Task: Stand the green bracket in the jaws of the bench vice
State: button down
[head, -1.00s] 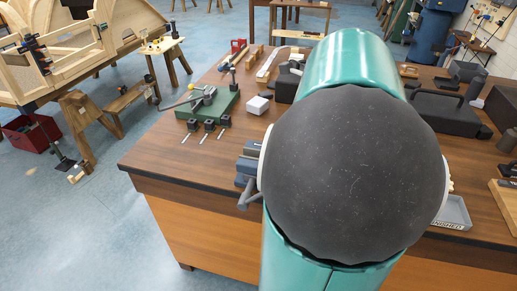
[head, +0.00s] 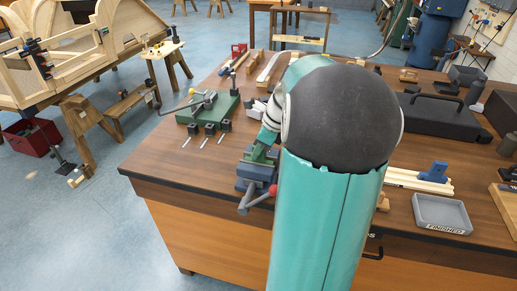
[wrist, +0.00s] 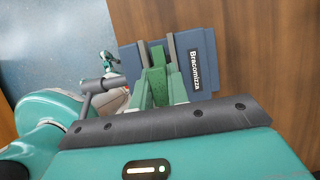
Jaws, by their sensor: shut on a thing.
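The blue bench vice (head: 254,172) stands at the front edge of the wooden workbench, left of my arm. In the wrist view the vice (wrist: 203,60) has two grey jaw plates with a gap between them. The green bracket (wrist: 156,82) is between my fingers, and its far part shows in line with the gap between the jaws. My gripper (wrist: 160,98) is shut on the bracket at the vice. In the head view my gripper (head: 263,150) is low over the vice. Whether the bracket touches the jaws or is fully seated I cannot tell.
A green fixture (head: 208,105) with a lever stands left of the vice, with several small black blocks (head: 209,128) in front. A grey tray marked FINISHED (head: 441,213) and a black case (head: 438,115) are on the right. The bench's front-left corner is clear.

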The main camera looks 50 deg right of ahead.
jog(key=shift+f, duration=0.15)
jog(key=c, duration=1.4)
grip_release()
jog(key=shift+o, duration=0.2)
jog(key=v, duration=1.2)
jog(key=w+a+r+n+h, duration=0.1)
jog(key=a+n+h, duration=0.1)
jog(key=a+n, duration=1.45)
jog(key=s+a+f+n, duration=0.1)
jog(key=s+a+n, duration=0.2)
jog(key=a+n, duration=0.4)
jog(key=s+a+f+n+t, duration=0.1)
jog(key=s+a+f+n, duration=0.1)
jog(key=s+a+n, duration=0.2)
jog(key=a+n, duration=0.3)
jog(key=a, duration=0.4)
jog(key=shift+a+f+t, duration=0.2)
jog(key=shift+f+t, duration=0.1)
